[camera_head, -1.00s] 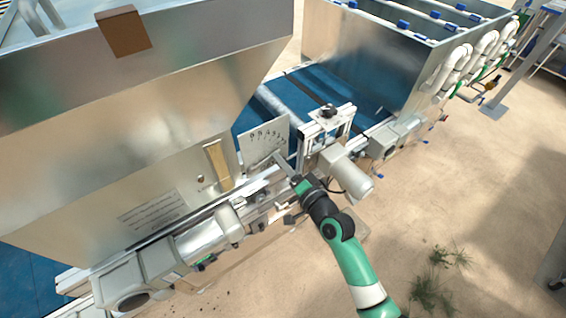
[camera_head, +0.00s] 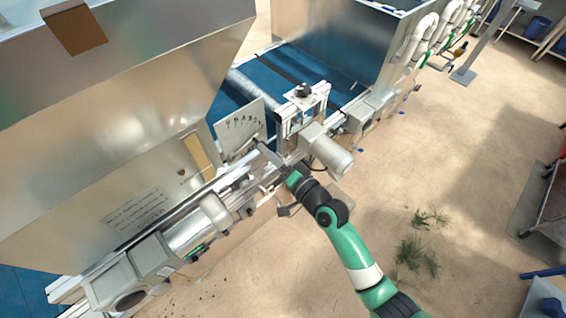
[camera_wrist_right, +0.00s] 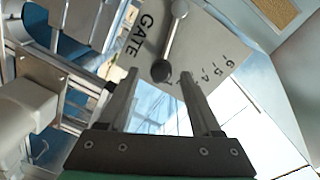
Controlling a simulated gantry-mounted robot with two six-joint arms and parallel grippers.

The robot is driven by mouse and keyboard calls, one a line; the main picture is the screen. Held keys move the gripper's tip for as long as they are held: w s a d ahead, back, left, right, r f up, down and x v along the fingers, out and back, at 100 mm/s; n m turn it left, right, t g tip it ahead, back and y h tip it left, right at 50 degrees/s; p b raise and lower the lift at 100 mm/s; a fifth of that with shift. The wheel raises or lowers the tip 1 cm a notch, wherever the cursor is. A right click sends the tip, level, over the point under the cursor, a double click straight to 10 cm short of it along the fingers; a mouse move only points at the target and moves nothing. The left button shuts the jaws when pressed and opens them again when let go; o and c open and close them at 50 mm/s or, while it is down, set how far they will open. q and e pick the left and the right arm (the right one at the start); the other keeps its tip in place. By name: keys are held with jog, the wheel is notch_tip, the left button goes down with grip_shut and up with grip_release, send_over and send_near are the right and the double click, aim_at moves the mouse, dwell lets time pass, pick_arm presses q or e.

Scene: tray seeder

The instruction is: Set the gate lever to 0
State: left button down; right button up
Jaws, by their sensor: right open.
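The gate lever's scale plate (camera_head: 236,133) is a pale upright sheet with numbers, beside the large metal hopper. In the right wrist view the plate (camera_wrist_right: 205,48) reads "GATE" with a row of numbers. There the gate lever (camera_wrist_right: 172,38) is a metal rod running from a round pivot to a dark knob. My right gripper (camera_head: 264,151) is at the plate's lower right edge. In the right wrist view its open fingers (camera_wrist_right: 159,78) have the knob between their tips, with gaps on both sides. The lever's exact number is unclear. My left gripper is out of view.
A grey motor (camera_head: 328,150) and a small metal frame (camera_head: 303,108) stand right of the plate. The metal hopper (camera_head: 110,120) rises at the left. A blue belt (camera_head: 275,72) runs behind. The sandy floor (camera_head: 460,140) to the right is mostly open.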

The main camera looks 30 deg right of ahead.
jog(key=s+d, duration=0.1)
jog(key=s, duration=0.7)
jog(key=shift+r+p, duration=0.2)
jog(key=shift+p, duration=0.1)
